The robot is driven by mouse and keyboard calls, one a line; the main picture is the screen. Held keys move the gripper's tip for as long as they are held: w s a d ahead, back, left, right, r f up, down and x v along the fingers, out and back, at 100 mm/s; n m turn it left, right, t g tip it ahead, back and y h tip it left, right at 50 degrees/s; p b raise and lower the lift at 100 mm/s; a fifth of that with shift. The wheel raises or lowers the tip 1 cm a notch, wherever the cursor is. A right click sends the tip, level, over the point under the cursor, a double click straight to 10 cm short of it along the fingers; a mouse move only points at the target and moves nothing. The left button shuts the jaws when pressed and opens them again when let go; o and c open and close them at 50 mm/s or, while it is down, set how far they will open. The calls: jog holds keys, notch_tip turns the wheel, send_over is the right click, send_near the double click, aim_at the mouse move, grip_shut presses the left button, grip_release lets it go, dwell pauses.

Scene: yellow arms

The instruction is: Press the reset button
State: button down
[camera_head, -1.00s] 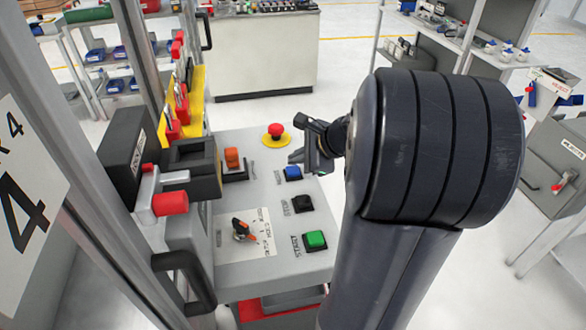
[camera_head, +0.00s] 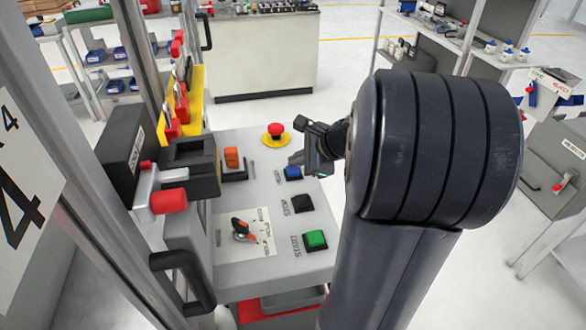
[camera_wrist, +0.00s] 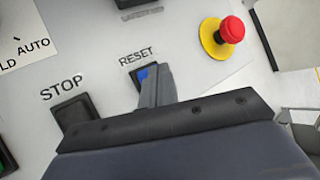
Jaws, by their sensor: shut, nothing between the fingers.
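The blue reset button (camera_head: 292,173) is on the grey control panel (camera_head: 262,195), between the black stop button and the red emergency stop. In the wrist view its blue corner (camera_wrist: 149,72) shows beside the "RESET" label, and the rest is hidden behind my fingers. My gripper (camera_head: 299,160) is over the reset button, fingers shut and empty. In the wrist view the fingertips (camera_wrist: 155,75) overlap the button. I cannot tell whether they touch it or hover just above it.
The black stop button (camera_head: 303,203) and green start button (camera_head: 315,240) are nearer on the panel. A red emergency stop (camera_head: 275,130) on a yellow base stands at the far side.

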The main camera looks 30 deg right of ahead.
aim_at(298, 171)
jog(key=shift+f+b, duration=0.4)
jog(key=shift+f, duration=0.05)
dwell(0.4)
dwell(0.3)
jog(key=shift+r+p, duration=0.8)
jog(key=shift+r, duration=0.1)
jog(key=shift+r, duration=0.1)
notch_tip(298, 171, up, 5)
jog(key=p, duration=0.4)
jog(key=shift+p, duration=0.3)
jog(key=shift+s, duration=0.1)
